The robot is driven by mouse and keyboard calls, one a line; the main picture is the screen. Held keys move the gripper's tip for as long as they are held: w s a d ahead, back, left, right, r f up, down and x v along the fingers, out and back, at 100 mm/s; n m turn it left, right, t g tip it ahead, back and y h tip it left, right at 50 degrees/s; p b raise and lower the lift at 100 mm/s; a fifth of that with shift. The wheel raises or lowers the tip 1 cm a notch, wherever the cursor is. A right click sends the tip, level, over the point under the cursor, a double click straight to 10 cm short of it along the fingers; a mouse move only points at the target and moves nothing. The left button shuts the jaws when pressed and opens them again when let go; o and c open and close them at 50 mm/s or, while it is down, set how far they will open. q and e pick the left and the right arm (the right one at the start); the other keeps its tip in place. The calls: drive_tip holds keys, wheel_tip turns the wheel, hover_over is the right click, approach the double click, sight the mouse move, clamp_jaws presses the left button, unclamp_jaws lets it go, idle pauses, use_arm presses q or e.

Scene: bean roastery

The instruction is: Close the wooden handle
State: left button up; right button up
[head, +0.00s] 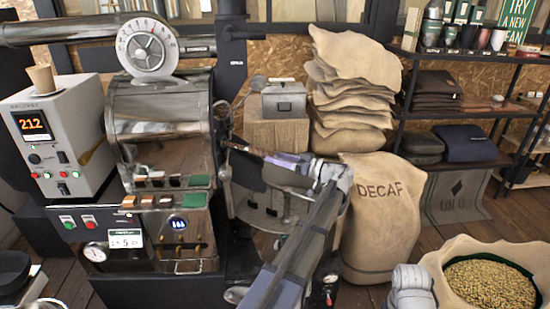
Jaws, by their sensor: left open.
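The steel roaster (160,125) stands left of centre, with its round dial on top. A small dark brown piece that looks like the wooden handle (237,143) shows at the right side of its drum. My left arm rises from the bottom middle and bends left, so my left gripper (250,150) points at the handle from the right. The gripper is open with its fingertips at or very near the handle; I cannot tell if they touch. The fingers partly hide the handle. My right gripper is not in view.
A control box (60,140) reading 212 stands left of the roaster. Behind my arm is a round cooling tray (262,212). A DECAF sack (380,225) stands close to the right of my arm. An open sack of beans (440,268) is at the lower right.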

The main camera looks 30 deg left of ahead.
use_arm(q)
drive_tip(key=shift+c, duration=0.2)
